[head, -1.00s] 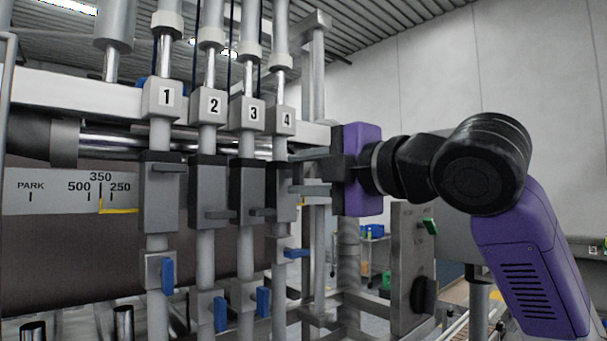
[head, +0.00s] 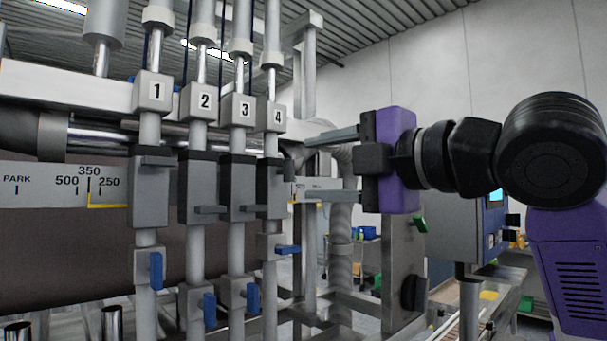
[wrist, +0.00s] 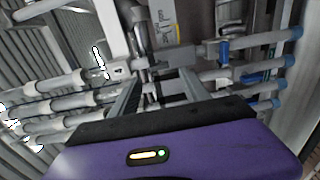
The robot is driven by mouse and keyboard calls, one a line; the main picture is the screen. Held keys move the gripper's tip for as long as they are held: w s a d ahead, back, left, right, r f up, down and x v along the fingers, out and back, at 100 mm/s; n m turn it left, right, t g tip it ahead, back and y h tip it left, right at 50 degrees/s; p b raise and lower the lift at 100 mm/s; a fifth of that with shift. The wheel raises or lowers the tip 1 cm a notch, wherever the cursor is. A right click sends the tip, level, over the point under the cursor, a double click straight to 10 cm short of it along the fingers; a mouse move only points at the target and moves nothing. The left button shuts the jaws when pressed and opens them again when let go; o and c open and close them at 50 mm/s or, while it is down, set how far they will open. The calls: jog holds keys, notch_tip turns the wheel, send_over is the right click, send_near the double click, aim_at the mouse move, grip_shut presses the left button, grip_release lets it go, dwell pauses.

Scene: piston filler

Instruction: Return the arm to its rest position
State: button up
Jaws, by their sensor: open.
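My gripper (head: 322,166) is open and empty in the head view, its two grey fingers pointing left toward the filler's numbered columns. The fingertips are just right of column 4 (head: 277,185), with a small gap seen in the picture; the depth between them is hard to judge. In the wrist view my gripper (wrist: 157,82) also shows its two fingers apart with nothing held between them. The filler columns appear there sideways beyond the fingers. My purple and black arm reaches in from the right side of the head view.
Columns 1 (head: 151,190), 2 (head: 200,190) and 3 (head: 240,190) stand left of column 4, with blue-handled valves below. A scale plate (head: 60,186) is at the left. A steel panel (head: 400,265) and a control box (head: 480,225) stand below and behind my arm.

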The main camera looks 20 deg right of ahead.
jog(key=shift+v, duration=0.9)
